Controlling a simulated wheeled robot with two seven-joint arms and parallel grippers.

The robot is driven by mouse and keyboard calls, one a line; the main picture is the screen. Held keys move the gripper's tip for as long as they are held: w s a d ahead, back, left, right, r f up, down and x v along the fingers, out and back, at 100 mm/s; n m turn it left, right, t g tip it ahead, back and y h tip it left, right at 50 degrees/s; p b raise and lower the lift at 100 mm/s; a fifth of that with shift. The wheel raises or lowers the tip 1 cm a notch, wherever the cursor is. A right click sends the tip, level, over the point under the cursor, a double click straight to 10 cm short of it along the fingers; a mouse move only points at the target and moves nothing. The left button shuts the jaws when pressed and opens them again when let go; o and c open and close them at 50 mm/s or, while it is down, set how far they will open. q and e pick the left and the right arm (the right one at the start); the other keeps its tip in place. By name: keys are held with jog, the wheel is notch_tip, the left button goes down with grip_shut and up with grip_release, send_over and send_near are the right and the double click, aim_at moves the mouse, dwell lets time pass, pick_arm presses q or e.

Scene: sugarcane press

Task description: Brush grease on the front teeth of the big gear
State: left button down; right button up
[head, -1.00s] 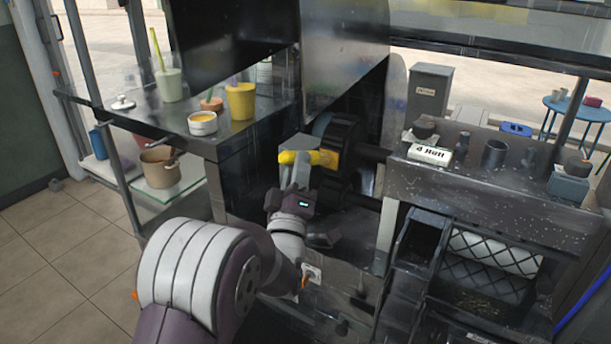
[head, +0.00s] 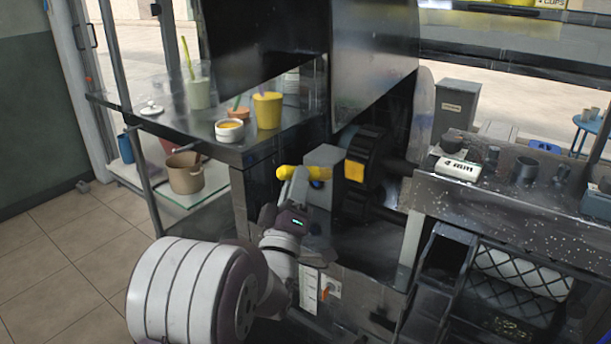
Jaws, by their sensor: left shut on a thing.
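The big gear (head: 380,155) is a dark, thick wheel in the middle of the head view, beside a grey box. A yellow patch (head: 354,171) shows on its front teeth; I cannot tell whether it is grease or paint. My left gripper (head: 297,183) is shut on a yellow brush (head: 287,173), held roughly level to the left of the gear. The brush's right end is in front of the grey box, with a gap in the picture between it and the yellow patch. Its bristles are not clearly visible. My right gripper is out of view.
A dark shelf (head: 190,128) at left holds a small bowl of yellow stuff (head: 229,130), a yellow cup (head: 267,110) and other cups. A brown pot (head: 185,172) stands on a glass shelf below. A speckled counter (head: 500,190) lies right of the gear.

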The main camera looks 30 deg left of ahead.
pick_arm(q)
jog(key=shift+s, duration=0.95)
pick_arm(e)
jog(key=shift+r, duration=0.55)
pick_arm(q)
jog(key=shift+s+a+r+p, duration=0.1)
jog(key=shift+p, duration=0.2)
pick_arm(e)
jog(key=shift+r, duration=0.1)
pick_arm(q)
jog(key=shift+s+a+r+p, duration=0.1)
jog(key=shift+s+p, duration=0.35)
jog(key=shift+s, duration=0.95)
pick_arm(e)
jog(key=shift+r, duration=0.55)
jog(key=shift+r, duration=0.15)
